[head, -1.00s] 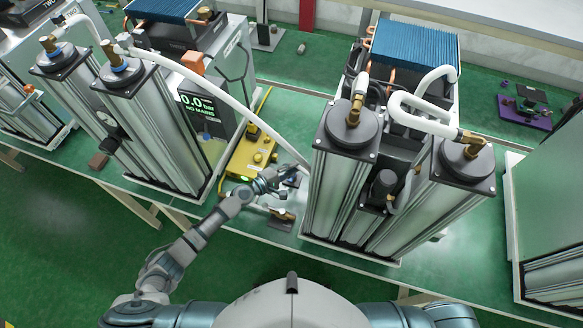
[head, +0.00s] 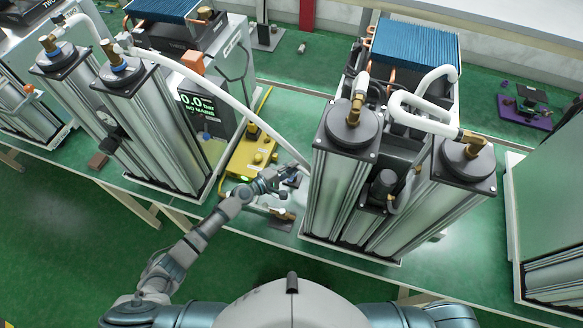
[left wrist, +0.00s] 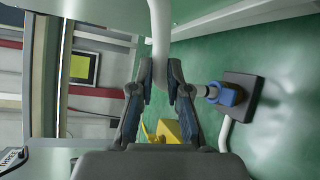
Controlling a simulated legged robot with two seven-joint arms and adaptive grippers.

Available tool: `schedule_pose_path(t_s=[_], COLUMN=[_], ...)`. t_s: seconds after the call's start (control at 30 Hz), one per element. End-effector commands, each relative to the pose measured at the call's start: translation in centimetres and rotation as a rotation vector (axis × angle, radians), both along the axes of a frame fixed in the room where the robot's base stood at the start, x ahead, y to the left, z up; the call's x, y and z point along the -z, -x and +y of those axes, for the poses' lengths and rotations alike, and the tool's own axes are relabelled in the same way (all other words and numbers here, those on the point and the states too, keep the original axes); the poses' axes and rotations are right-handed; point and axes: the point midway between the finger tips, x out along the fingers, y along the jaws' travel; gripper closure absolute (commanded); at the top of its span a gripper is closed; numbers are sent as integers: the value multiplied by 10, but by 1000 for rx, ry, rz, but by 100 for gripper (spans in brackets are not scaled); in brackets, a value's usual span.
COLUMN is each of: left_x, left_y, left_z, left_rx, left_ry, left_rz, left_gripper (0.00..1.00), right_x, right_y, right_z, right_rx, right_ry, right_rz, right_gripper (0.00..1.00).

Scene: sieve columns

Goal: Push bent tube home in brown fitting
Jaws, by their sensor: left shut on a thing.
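My left gripper (head: 281,184) is low over the bench, left of the right-hand column unit. In the left wrist view my left gripper (left wrist: 160,88) is shut on a white tube (left wrist: 160,35), which runs up out of the picture between the fingers. The tube's lower end is hidden by the gripper. A brown fitting (head: 284,214) lies on a grey plate on the bench, just below the gripper in the head view. In the left wrist view a blue-collared fitting (left wrist: 229,95) sits on a dark plate, right of the fingers. I cannot tell whether tube and fitting touch. My right gripper is out of view.
The right column unit (head: 335,190) stands close to the right of my gripper, with bent white tubes (head: 420,102) and brass fittings on top. A yellow box (head: 248,154) is behind it on the left. A long white hose (head: 215,88) runs across from the left columns (head: 155,130).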

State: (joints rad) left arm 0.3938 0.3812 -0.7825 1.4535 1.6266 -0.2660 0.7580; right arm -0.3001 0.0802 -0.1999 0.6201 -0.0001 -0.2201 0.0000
Motion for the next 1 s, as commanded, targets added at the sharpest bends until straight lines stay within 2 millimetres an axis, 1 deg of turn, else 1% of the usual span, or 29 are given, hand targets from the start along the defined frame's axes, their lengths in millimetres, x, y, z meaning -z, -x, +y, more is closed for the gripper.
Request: schedule_pose_path(t_s=[0.47,0.5,0.57,0.6,0.63,0.87,1.0], left_x=[10,10,9,9,9,9,9], left_y=[0,0,0,0,0,0,4], left_z=[-1,-1,0,0,0,0,6], left_rx=[1,1,1,1,1,0,0], left_ry=[0,0,0,0,0,-1,-1], left_rz=[0,0,0,0,0,1,1], left_gripper=[100,82,67,57,55,55,55], right_x=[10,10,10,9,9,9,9], right_y=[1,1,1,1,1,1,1], right_z=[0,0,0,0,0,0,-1], right_rx=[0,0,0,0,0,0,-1], right_ry=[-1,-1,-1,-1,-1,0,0], right_rz=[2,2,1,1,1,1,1], right_gripper=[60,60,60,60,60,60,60])
